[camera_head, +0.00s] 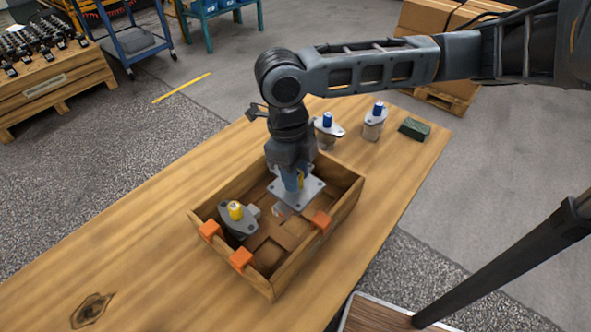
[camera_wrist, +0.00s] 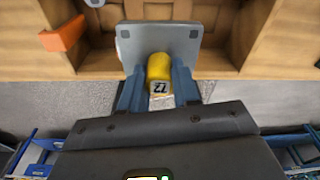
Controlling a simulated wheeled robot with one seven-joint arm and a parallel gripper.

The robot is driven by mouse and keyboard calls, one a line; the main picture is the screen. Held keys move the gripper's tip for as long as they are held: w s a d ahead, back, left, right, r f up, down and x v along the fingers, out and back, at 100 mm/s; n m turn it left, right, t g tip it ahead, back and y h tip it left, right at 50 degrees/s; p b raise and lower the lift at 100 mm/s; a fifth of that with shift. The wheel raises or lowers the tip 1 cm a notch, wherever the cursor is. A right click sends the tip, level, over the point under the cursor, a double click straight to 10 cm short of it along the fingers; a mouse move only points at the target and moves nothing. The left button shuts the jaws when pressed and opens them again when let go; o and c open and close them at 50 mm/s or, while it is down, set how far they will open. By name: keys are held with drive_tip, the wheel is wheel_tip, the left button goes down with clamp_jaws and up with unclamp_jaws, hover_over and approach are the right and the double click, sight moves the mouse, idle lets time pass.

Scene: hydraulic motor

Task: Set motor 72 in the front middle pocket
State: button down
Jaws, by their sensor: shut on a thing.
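My gripper (camera_head: 293,184) is shut on motor 72 (camera_wrist: 159,68), gripping it by its yellow shaft, which has a "72" label. Blue fingers press on both sides of the shaft in the wrist view. The motor's grey flange plate (camera_head: 299,193) lies below the fingers, over the wooden crate (camera_head: 282,281). The motor's lower body is mostly hidden by the plate, so I cannot tell whether it touches the crate floor. Another yellow-shafted motor (camera_head: 238,216) stands in a pocket at the crate's left end.
Two blue-shafted motors (camera_head: 327,129) (camera_head: 375,122) and a dark green block (camera_head: 414,129) stand on the table behind the crate. The table's left part (camera_head: 130,245) is mostly clear.

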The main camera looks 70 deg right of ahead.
sight(296, 199)
drive_tip(key=shift+f+b, duration=3.2)
drive_tip(key=shift+f, duration=1.15)
drive_tip(key=shift+f+b, duration=0.45)
drive_tip(key=shift+f, duration=0.15)
drive_tip(key=c, duration=0.7)
unclamp_jaws()
drive_tip(key=shift+c, duration=0.2)
